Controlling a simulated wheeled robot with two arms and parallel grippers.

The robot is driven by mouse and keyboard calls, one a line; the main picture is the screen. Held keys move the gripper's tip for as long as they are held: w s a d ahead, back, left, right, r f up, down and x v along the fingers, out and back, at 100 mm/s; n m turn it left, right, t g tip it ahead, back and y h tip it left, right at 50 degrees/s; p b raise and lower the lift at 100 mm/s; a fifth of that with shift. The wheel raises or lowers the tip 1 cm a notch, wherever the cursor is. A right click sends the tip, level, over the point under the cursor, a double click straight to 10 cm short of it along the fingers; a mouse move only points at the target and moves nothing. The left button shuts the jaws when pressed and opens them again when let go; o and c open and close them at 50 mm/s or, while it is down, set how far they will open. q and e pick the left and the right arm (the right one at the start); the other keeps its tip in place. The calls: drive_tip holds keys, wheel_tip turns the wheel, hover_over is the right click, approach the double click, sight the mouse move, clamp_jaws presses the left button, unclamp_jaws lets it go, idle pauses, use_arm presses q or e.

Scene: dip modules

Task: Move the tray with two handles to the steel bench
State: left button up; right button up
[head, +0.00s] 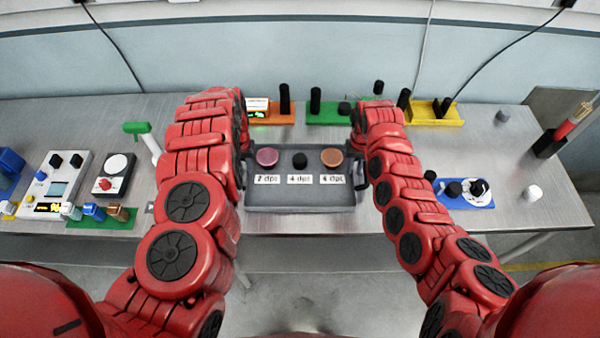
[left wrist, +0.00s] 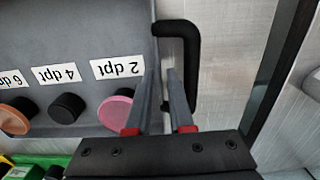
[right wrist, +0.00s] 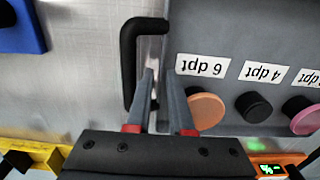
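The grey tray (head: 300,199) is over the front middle of the steel bench (head: 330,222); I cannot tell whether it touches it. It holds a pink, a black and an orange knob-like piece behind labels 2, 4 and 6 dpt. My left gripper (left wrist: 164,75) is at the tray's left end, beside the black left handle (left wrist: 192,65). My right gripper (right wrist: 159,75) is at the other end, beside the black right handle (right wrist: 128,65). Both have a narrow gap between the fingers, with each handle's outer bar outside the fingers. Contact is unclear.
Behind the tray are an orange holder (head: 280,119), a green holder (head: 325,119) and a yellow holder (head: 440,121). A blue holder with a white disc (head: 478,201) is to the right. Instruments and a green block (head: 105,221) are at left.

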use_arm(q)
drive_tip(key=shift+f, duration=0.45)
use_arm(e)
drive_tip(key=shift+f, duration=0.5)
use_arm(q)
clamp_jaws()
use_arm(e)
clamp_jaws()
idle(0.5)
